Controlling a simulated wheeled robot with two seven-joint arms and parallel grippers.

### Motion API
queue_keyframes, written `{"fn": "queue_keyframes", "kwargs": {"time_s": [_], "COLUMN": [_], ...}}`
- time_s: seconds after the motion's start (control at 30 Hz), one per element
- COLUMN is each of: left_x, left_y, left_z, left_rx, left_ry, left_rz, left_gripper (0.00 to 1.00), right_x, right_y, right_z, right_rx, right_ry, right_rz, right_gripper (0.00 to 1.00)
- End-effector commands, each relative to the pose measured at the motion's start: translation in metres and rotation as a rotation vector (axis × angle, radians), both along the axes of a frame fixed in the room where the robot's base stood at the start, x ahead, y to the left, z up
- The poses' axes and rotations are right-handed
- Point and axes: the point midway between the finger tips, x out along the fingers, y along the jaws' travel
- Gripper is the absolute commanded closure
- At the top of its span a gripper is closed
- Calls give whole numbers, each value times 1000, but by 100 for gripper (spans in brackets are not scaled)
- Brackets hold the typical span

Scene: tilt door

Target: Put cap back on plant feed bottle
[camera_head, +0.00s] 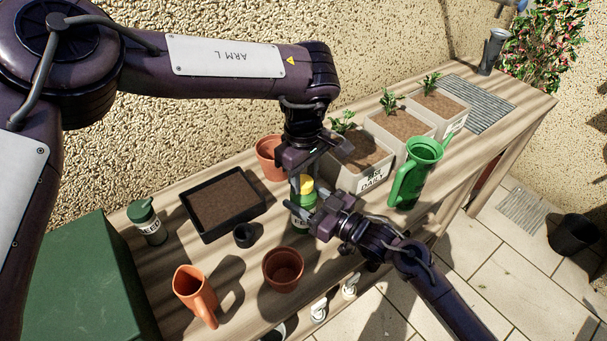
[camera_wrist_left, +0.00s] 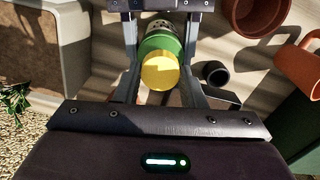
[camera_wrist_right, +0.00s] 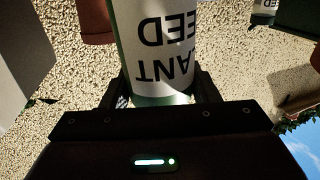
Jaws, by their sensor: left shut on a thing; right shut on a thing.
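The plant feed bottle (camera_head: 298,222) is green with a white label and stands on the bench. My right gripper (camera_head: 318,217) is shut on its body from the right. The label fills the right wrist view (camera_wrist_right: 158,45), upside down. The yellow cap (camera_head: 306,184) is over the bottle's top, between the fingers of my left gripper (camera_head: 305,172), which is shut on it from above. In the left wrist view the cap (camera_wrist_left: 160,71) lines up roughly with the green bottle (camera_wrist_left: 160,42). I cannot tell whether the cap touches the bottle's neck; the fingers and viewing angle hide it.
Planters with seedlings (camera_head: 362,180) and a green watering can (camera_head: 414,175) stand to the right.

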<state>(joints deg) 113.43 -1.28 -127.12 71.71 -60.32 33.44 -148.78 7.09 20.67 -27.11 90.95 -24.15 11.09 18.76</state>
Motion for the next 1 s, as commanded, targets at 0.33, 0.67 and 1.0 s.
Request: {"fn": "queue_keyframes", "kwargs": {"time_s": [0.33,0.67,1.0], "left_x": [1,1,2], "left_y": [-3,-4,-3], "left_z": [0,-1,13], "left_rx": [-5,-5,-4], "left_ry": [-9,-9,-12], "left_rz": [-560,-557,-555], "left_gripper": [84,42,42], "right_x": [-1,-1,-1], "right_y": [1,1,0], "right_z": [-1,-1,-1], "right_rx": [-1,-1,-1], "right_ry": [2,2,2], "right_rz": [3,3,1], "right_gripper": [100,100,100]}}
